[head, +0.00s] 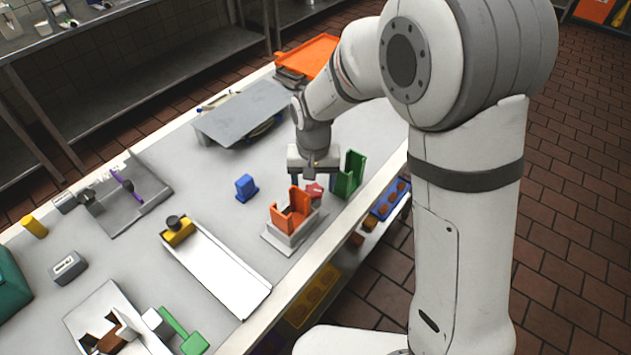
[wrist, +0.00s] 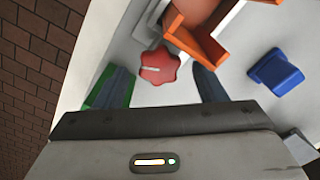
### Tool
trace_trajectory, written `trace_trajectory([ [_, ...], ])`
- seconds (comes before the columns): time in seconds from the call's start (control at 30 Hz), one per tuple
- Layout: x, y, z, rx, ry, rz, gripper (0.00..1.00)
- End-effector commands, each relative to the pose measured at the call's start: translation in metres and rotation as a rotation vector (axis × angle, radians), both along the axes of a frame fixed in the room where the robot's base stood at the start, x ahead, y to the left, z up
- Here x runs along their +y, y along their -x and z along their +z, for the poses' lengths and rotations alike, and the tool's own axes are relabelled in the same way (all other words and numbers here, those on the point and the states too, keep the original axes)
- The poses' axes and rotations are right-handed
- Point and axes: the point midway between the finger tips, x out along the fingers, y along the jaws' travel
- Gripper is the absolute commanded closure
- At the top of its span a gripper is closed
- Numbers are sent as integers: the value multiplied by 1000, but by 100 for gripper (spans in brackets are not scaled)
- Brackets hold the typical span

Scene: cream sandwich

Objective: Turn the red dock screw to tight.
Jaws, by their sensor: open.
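The red dock screw (head: 314,190) is a lobed knob beside the dock (head: 271,239), a grey base that carries an orange open-sided holder (head: 290,214). In the wrist view the red screw (wrist: 159,66) shows a pale line across its top, slanting only slightly. My gripper (head: 313,182) is open above and around the screw's near area. In the wrist view the two fingers of my gripper (wrist: 163,85) stand left and right of the screw, with gaps on both sides. Whether the fingertips reach down to the screw's height I cannot tell.
A green holder (head: 349,174) stands close to the right of my gripper, near the counter edge. A blue block (head: 246,188) stands to the left. A white chute with a yellow block (head: 178,231) lies further left. A grey raised plate (head: 243,112) is behind.

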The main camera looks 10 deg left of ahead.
Motion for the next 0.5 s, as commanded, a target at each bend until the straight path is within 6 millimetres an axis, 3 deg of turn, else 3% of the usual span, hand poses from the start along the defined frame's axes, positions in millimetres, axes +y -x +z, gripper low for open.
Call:
trace_trajectory([
  [0.33, -1, 0, -5, 0, 0, -1, 36],
  [0.5, -1, 0, -5, 0, 0, -1, 50],
])
